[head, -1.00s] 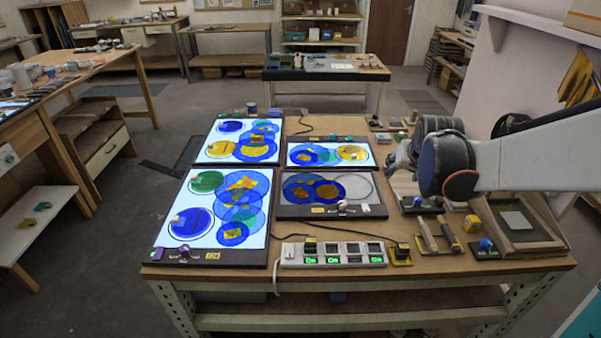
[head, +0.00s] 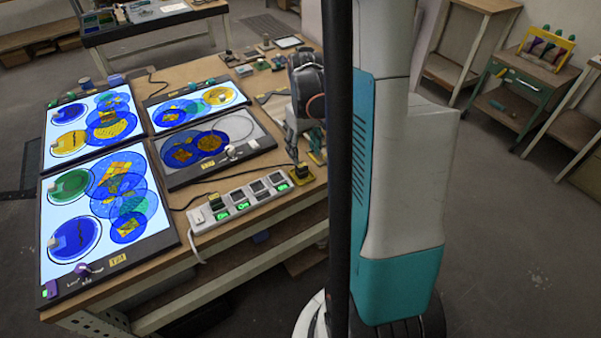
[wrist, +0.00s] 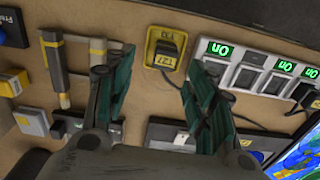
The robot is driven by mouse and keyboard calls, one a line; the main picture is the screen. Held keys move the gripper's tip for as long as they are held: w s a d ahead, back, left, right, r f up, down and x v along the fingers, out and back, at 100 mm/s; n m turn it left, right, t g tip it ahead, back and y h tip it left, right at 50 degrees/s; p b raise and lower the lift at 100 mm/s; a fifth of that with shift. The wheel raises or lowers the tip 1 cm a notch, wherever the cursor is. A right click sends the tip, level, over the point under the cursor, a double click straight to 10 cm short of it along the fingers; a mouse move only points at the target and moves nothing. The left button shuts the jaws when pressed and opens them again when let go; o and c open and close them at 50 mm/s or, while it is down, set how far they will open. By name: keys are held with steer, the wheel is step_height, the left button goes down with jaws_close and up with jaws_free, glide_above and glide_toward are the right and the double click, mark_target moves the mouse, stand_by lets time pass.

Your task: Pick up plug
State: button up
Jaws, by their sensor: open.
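A black plug (wrist: 168,53) with a pale label sits on a yellow square holder (wrist: 152,58) in the wrist view. It lies ahead of my gripper (wrist: 156,92), between the lines of its two green-padded fingers. The fingers are spread apart with nothing between them, and they do not touch the plug. In the head view the plug (head: 299,169) is at the right end of the power strip (head: 245,203), close to my gripper, whose fingers are partly hidden by my arm. Another black plug (head: 216,202) is in the strip's left end; it also shows in the wrist view (wrist: 304,94).
The strip's switches glow green beside the holder. Lit panels with coloured glass (head: 110,220) cover the left of the wooden table. My own body blocks the head view's middle.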

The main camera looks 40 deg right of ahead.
mark_target(302, 165)
steer(key=f+b, duration=0.1)
steer(key=f, duration=0.3)
steer(key=f+b, duration=0.1)
steer(key=f, duration=0.2)
steer(key=shift+w+a+f+b, duration=0.1)
steer(key=shift+w+a+b, duration=0.05)
steer(key=shift+a+b, duration=0.2)
steer(key=c, duration=1.2)
